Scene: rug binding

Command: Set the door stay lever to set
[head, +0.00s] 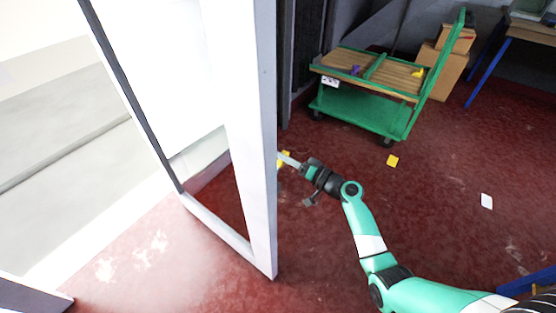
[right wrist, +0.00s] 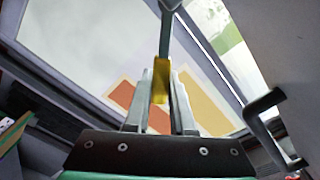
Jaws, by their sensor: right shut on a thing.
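The door stay lever (right wrist: 161,80) is a grey bar with a yellow tip, seen in the right wrist view coming down from the top middle. Its yellow end lies between the fingers of my right gripper (right wrist: 161,100), which is shut on it. Behind it are an orange-red patch (right wrist: 124,95) on the left and a yellow patch (right wrist: 207,108) on the right; I see no readable marking. In the head view my right gripper (head: 284,160) is at the edge of the open white-framed door (head: 262,130), where the door partly hides the lever. My left gripper is not in view.
A dark handle (right wrist: 262,108) stands out at the right in the right wrist view. In the head view a green cart (head: 362,112) and cardboard boxes (head: 446,62) stand behind. A yellow card (head: 392,161) and a white card (head: 486,201) lie on the open red floor.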

